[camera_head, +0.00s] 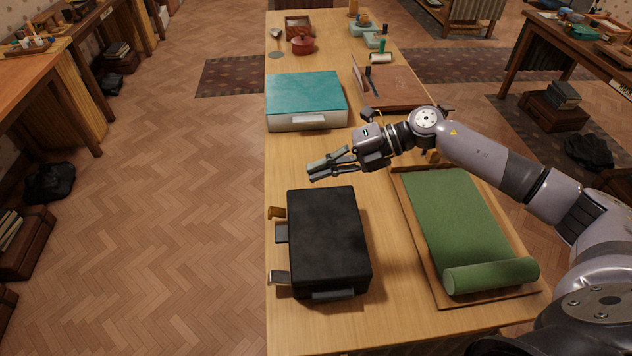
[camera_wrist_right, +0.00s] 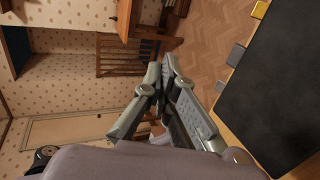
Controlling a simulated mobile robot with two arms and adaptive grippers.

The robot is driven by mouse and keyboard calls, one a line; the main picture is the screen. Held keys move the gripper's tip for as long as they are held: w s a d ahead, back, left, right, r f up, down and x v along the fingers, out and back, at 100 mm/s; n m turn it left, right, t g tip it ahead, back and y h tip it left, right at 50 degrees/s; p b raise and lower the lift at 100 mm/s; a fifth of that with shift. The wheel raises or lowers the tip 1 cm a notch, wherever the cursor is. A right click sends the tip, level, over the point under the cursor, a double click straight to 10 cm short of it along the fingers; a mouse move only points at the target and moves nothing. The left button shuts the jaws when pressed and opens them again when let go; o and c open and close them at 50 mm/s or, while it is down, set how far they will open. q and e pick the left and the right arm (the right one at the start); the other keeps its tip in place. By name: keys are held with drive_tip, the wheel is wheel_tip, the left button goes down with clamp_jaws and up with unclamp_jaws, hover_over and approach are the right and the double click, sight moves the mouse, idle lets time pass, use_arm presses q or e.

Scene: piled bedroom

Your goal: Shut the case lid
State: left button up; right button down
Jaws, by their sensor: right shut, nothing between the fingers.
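A black case (camera_head: 328,235) lies on the near part of the long wooden table. Its lid looks down and flat, with no gap that I can make out. A brass tab (camera_head: 277,213) and grey tabs stick out from its left side. My right gripper (camera_head: 312,171) is shut and empty, in the air just beyond the case's far edge and apart from it. In the right wrist view the closed fingers (camera_wrist_right: 167,68) show left of the black case (camera_wrist_right: 275,90). My left gripper is out of view.
A green roll-out mat on a wooden board (camera_head: 455,220) lies right of the case. A teal-topped box (camera_head: 305,94) stands beyond the gripper. A red pot (camera_head: 303,44) and small items are farther back. The table's left edge is close to the case's tabs.

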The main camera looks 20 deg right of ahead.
use_arm(q)
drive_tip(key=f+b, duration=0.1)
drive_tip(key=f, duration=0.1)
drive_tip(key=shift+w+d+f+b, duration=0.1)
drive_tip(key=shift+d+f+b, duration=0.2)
drive_tip(key=shift+b, duration=0.05)
use_arm(e)
wheel_tip(320, 180, up, 7)
drive_tip(key=shift+w, duration=0.1)
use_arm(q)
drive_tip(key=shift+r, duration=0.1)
use_arm(e)
drive_tip(key=shift+r, duration=0.2)
